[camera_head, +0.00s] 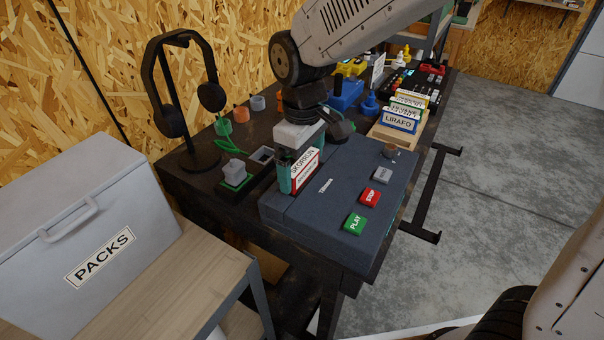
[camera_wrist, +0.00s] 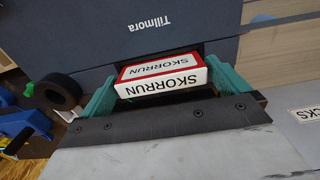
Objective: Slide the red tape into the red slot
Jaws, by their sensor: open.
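The red tape (camera_head: 305,171), a white case with a red-bordered label reading SKORRUN, stands upright at the left end of the dark blue Tillmora player (camera_head: 335,195). In the wrist view the tape (camera_wrist: 161,77) lies between the teal fingers of my gripper (camera_wrist: 162,72), which are open, with small gaps at its sides. In the head view my gripper (camera_head: 303,160) reaches down around it from above. A dark opening shows beside the tape in the player. How deep the tape sits is hidden. I cannot make out a red slot.
A wooden rack (camera_head: 386,136) holds several tapes, the front one labelled LIRAFO. A headphone stand (camera_head: 203,158) and small coloured items stand at the left. The player bears green PLAY, red STOP and grey buttons. A grey PACKS box (camera_head: 85,225) is at the front left.

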